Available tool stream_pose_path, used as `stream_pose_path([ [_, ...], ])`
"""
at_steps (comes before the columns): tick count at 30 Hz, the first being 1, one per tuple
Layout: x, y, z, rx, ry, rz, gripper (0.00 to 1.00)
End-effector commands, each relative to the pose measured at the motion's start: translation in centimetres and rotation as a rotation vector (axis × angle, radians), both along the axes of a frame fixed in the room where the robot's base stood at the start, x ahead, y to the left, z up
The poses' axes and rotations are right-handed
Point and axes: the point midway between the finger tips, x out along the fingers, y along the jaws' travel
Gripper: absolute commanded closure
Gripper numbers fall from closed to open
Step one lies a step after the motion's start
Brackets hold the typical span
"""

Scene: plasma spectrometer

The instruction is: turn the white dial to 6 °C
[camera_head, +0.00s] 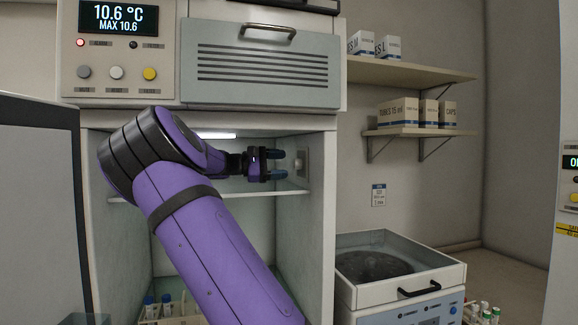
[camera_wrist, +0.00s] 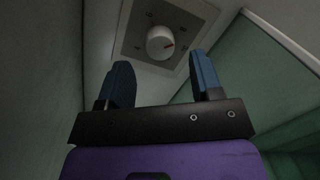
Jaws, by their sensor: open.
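The white dial (camera_wrist: 160,42) sits on a grey square plate (camera_wrist: 190,22) in the wrist view, with a red mark on its right side. In the head view the dial (camera_head: 298,164) is on the right inner wall of the open cabinet. My gripper (camera_head: 277,165) is inside the cabinet, just left of the dial. In the wrist view my gripper (camera_wrist: 160,80) is open, its two blue fingers apart and empty. The dial lies beyond the fingertips, roughly centred between them, and looks apart from them. The display (camera_head: 118,17) above reads 10.6 °C, MAX 10.6.
A shelf (camera_head: 262,192) crosses the cabinet just below my gripper. Racked tubes (camera_head: 150,306) stand at the cabinet bottom. An open door (camera_head: 38,215) is at left. A centrifuge-like machine (camera_head: 400,272) stands right of the cabinet, below shelves of boxes (camera_head: 398,111).

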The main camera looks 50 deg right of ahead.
Motion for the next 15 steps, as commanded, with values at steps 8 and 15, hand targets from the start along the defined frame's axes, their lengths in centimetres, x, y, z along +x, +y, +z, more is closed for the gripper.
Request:
stream_pose_path([
  [8,-1.6,-2.2,0.0,-0.002,0.000,0.000,0.41],
  [15,-1.8,-2.5,0.0,-0.001,0.000,0.001,0.41],
])
